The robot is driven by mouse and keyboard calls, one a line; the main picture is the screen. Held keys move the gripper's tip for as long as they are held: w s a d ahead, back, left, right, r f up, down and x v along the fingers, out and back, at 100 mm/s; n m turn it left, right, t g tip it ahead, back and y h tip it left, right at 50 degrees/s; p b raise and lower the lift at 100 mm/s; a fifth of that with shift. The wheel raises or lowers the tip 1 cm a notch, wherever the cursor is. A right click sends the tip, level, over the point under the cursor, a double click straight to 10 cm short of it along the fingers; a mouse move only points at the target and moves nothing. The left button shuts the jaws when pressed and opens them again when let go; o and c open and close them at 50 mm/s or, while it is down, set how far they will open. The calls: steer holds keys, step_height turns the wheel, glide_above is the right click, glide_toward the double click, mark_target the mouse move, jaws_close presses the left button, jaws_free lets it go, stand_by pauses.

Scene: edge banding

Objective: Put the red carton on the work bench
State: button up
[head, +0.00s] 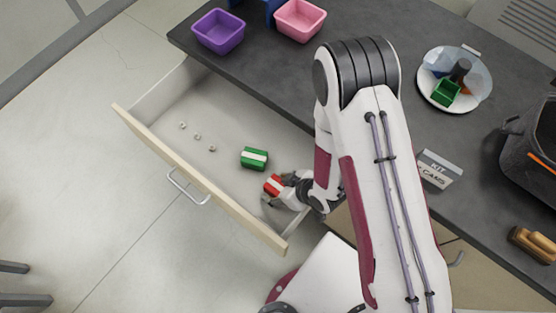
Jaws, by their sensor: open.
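The red carton (272,185), with a white band, is in the open drawer (205,165), near its right end. My gripper (277,192) is down in the drawer at the red carton, with its fingers open around or beside it; my wrist covers part of the carton, so I cannot tell whether they touch. The dark grey work bench (262,75) stands above and behind the drawer.
A green carton (254,158) lies close to the red one, with several small metal nuts (197,136) to the left.

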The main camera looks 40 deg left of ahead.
mark_target(278, 186)
stand_by(0.3)
steer(key=c, duration=1.3)
steer(key=shift+c, duration=0.2)
steer(key=shift+r, duration=0.2)
steer(key=shift+r, duration=4.85)
